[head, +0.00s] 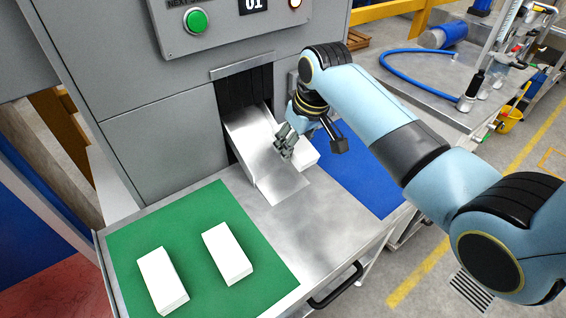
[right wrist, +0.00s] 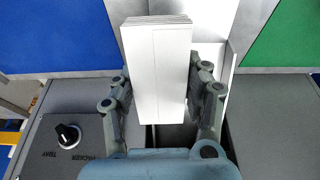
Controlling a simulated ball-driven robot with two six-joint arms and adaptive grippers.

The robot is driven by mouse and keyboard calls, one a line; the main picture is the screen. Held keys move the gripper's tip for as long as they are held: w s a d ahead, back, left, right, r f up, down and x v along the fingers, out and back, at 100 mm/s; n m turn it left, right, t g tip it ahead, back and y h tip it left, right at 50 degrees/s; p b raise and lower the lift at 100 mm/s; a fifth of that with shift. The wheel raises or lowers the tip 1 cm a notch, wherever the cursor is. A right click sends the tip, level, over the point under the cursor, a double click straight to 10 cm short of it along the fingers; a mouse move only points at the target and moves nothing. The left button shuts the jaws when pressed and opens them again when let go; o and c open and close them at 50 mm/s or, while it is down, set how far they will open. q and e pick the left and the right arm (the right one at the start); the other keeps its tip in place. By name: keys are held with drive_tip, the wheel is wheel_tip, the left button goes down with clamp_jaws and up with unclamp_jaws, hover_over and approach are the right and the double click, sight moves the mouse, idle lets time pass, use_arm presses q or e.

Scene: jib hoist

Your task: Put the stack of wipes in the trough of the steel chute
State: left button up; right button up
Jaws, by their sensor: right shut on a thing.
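My right gripper (head: 286,145) is shut on a white stack of wipes (head: 306,154). In the right wrist view the stack (right wrist: 158,75) stands lengthwise between the two fingers (right wrist: 160,95), its layered end showing at the top. In the head view the fingers hide part of it. It is at the right side of the steel chute (head: 255,145), near the edge of the blue mat (head: 350,178); I cannot tell its height. The chute slopes out of a dark opening onto the steel table, and its visible trough is empty. My left gripper is out of view.
Two more white stacks (head: 228,253) (head: 163,280) lie on the green mat (head: 205,210) at the front left. The grey cabinet (head: 165,120) rises behind the chute. The steel table (head: 310,235) is bare between the mats. A black handle (head: 336,287) juts from its front edge.

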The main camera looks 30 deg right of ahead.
sight(281, 174)
drive_tip(key=a+f, duration=0.2)
drive_tip(key=a, duration=0.1)
drive_tip(key=shift+s+a, duration=0.1)
drive_tip(key=shift+s, duration=0.1)
wheel_tip(281, 174, down, 2)
drive_tip(key=shift+s+f+p, duration=0.1)
drive_tip(key=shift+p, duration=0.2)
drive_tip(key=shift+f+p, duration=0.55)
drive_tip(key=shift+f, duration=0.15)
drive_tip(key=shift+f, duration=0.1)
drive_tip(key=shift+f, duration=0.15)
drive_tip(key=o, duration=1.2)
drive_tip(key=shift+c, duration=0.2)
